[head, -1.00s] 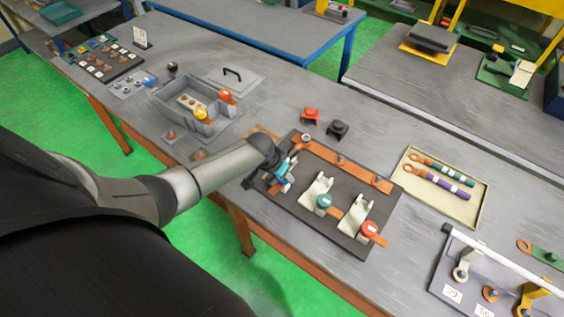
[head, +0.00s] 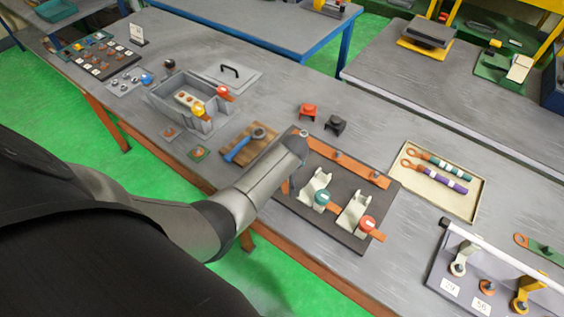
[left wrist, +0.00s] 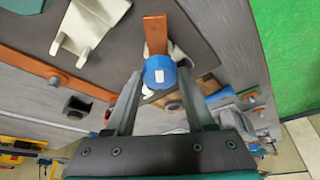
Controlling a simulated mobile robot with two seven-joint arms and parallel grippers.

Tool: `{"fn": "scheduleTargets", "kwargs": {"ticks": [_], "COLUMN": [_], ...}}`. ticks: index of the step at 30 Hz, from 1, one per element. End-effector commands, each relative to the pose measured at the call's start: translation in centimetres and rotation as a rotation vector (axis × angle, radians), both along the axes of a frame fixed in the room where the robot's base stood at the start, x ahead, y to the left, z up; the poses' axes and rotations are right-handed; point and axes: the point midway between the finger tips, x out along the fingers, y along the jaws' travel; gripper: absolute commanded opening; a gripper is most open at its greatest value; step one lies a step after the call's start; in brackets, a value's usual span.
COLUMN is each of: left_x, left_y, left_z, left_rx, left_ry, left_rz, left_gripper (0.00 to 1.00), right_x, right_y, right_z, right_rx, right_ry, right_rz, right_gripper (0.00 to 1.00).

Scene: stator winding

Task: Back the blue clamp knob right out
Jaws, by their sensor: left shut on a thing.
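The blue clamp knob (left wrist: 159,72) shows in the left wrist view with a small white label. It sits between the two fingers of my left gripper (left wrist: 160,82), which is shut on it. A copper strip (left wrist: 155,35) runs out from beneath the knob, and part of a pale clamp shows beside it. In the head view my left forearm and wrist cover the blue knob and the gripper fingers. The dark base plate (head: 335,217) carries two other pale clamps, with a teal knob (head: 321,198) and a red knob (head: 368,223). My right gripper is in neither view.
A copper bar (head: 350,165) runs along the plate's back edge. Red (head: 308,110) and black (head: 335,124) blocks stand behind it. A wooden board (head: 262,146) with a blue-handled tool lies left of the plate. A cream tray (head: 473,203) is at the right.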

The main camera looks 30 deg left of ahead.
Motion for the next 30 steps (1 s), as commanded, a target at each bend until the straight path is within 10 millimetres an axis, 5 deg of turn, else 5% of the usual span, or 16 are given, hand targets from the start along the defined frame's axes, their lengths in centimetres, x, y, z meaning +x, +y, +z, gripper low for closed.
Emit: {"fn": "scheduleTargets", "kwargs": {"ticks": [15, 30], "left_x": [-0.2, -0.2], "left_y": [-0.6, -0.5], "left_z": [-0.8, -0.7], "left_rx": [-0.013, -0.012], "left_ry": [0.013, 0.015], "left_rz": [0.447, 0.628], "left_gripper": [0.00, 0.00], "right_x": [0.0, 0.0], "right_y": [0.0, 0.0], "right_z": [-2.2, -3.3], "right_rx": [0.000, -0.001], "right_ry": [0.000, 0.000], "right_rz": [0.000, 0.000], "right_gripper": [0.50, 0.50]}}
